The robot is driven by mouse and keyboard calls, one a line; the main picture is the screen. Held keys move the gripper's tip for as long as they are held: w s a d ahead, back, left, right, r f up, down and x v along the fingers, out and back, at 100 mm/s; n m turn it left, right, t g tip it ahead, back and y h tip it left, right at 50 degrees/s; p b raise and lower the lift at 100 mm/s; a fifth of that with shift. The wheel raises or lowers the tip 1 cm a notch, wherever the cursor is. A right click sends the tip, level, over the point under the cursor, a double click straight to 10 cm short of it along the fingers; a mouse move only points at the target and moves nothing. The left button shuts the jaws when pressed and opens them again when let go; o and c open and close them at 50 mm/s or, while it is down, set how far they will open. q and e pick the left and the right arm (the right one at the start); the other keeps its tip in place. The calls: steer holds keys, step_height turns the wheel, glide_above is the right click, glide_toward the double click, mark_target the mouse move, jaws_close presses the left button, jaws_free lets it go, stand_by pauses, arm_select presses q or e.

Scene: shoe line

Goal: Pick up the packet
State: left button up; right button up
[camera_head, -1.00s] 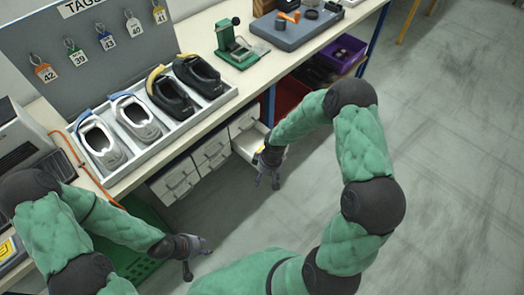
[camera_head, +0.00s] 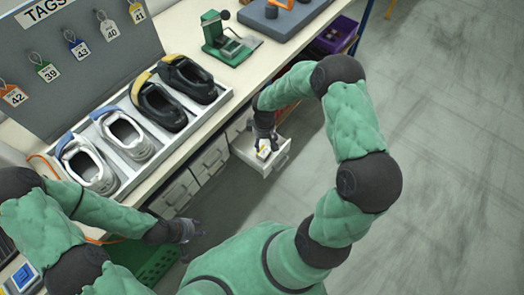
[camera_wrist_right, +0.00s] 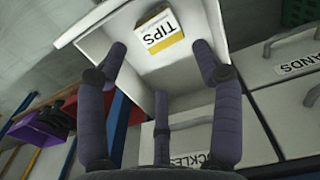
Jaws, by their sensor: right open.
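The packet (camera_head: 263,152) is small, white and yellow, and lies inside a pulled-out white drawer (camera_head: 279,160). In the right wrist view the packet (camera_wrist_right: 161,30) reads "TIPS" upside down. My right gripper (camera_head: 265,142) is over the drawer with its fingers pointing down around the packet's spot. In the wrist view its fingers (camera_wrist_right: 161,62) are spread and empty, with the packet beyond the gap between them; I see no contact. My left gripper (camera_head: 193,243) hangs near the bench's front edge, away from the packet, with its fingers apart and nothing in them.
Shut white drawers (camera_head: 210,158) stand beside the open one, under the bench. On the bench are a shoe tray (camera_head: 124,186) with several shoes, a tag board (camera_head: 80,75) and a green device (camera_head: 228,40). A green crate (camera_head: 150,262) stands below left. The floor at right is clear.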

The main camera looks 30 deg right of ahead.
mark_target(264, 151)
step_height(264, 151, down, 4)
steer(key=shift+f+b, duration=0.2)
steer(key=shift+b, duration=0.5)
step_height(264, 151, down, 5)
steer(key=b, duration=0.2)
steer(key=shift+b, duration=0.35)
steer(key=c, duration=1)
